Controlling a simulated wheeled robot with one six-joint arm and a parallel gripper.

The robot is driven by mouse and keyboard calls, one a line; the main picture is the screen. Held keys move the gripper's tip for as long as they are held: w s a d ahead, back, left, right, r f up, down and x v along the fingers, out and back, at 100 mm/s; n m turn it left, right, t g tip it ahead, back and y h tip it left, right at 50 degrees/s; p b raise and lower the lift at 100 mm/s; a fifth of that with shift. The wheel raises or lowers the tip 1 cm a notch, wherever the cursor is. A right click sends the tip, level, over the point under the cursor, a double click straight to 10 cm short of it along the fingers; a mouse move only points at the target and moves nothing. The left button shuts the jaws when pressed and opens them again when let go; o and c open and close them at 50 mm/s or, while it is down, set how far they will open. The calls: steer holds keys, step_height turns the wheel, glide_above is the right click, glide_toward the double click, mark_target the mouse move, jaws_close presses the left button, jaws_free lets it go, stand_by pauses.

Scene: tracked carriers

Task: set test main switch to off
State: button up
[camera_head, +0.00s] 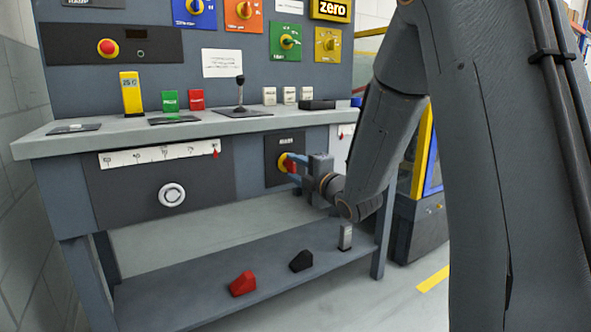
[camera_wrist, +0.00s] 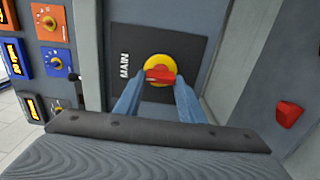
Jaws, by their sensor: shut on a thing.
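The main switch (camera_head: 284,162) is a red handle on a yellow round base, set in a black plate (camera_head: 271,165) below the worktop. In the wrist view its red handle (camera_wrist: 160,75) lies across the yellow disc (camera_wrist: 159,62), slightly tilted in the picture, beside the word MAIN. My gripper (camera_head: 293,168) reaches it from the right, and its two blue fingers (camera_wrist: 160,84) are shut on the red handle from both sides. The fingertips hide the handle's ends. I cannot read any on or off marks.
The worktop (camera_head: 60,145) overhangs above my gripper. A panel with a slider scale and a white dial (camera_head: 171,195) is left of the switch. A red wedge (camera_head: 243,284) and a black wedge (camera_head: 301,261) lie on the lower shelf (camera_head: 190,300). Free floor is at right.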

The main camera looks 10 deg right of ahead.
steer(key=o, duration=1)
steer(key=shift+o, duration=0.2)
steer(key=p+v, duration=0.2)
steer(key=v, duration=0.5)
steer(key=shift+s+d, duration=0.15)
steer(key=shift+s, duration=0.2)
